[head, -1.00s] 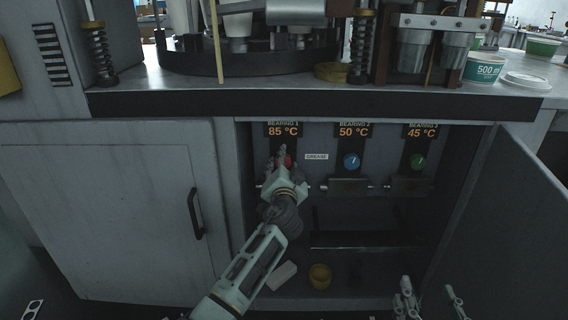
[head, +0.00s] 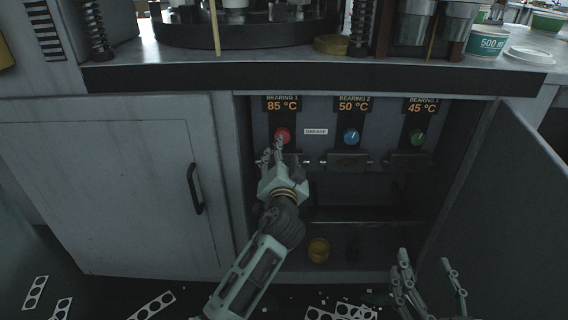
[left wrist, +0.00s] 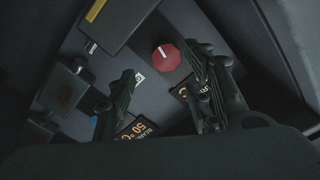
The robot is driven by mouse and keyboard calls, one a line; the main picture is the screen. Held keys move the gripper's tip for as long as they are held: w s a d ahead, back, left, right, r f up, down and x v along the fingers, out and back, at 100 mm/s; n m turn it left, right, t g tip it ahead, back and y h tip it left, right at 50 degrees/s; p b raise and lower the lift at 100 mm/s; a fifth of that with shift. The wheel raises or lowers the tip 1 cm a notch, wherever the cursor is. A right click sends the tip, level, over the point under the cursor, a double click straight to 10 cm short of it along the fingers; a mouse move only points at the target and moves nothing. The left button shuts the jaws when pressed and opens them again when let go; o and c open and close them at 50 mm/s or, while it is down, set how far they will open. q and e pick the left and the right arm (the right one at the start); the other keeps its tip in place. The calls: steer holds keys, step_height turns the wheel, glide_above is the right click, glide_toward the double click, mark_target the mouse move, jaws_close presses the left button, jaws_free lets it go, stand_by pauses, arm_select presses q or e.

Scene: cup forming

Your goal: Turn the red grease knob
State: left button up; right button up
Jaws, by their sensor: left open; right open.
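The red knob (head: 282,135) is on the cabinet's back panel, under the 85 °C display (head: 282,105) for bearing 1. It also shows in the left wrist view (left wrist: 166,57), with a pale mark line, between and beyond the finger tips. My left gripper (head: 272,152) is open and just below the knob in the head view, apparently empty. Its two fingers show apart in the left wrist view (left wrist: 160,80). Whether a finger touches the knob I cannot tell. My right gripper (head: 428,268) is open and empty at the lower right, well away from the knob.
A blue knob (head: 351,137) and a green knob (head: 417,138) are to the right on the same panel. The open cabinet door (head: 515,200) bounds the right side; the closed door (head: 110,180) is at left.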

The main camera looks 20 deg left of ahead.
arm_select(q)
steer(key=shift+v, duration=1.55)
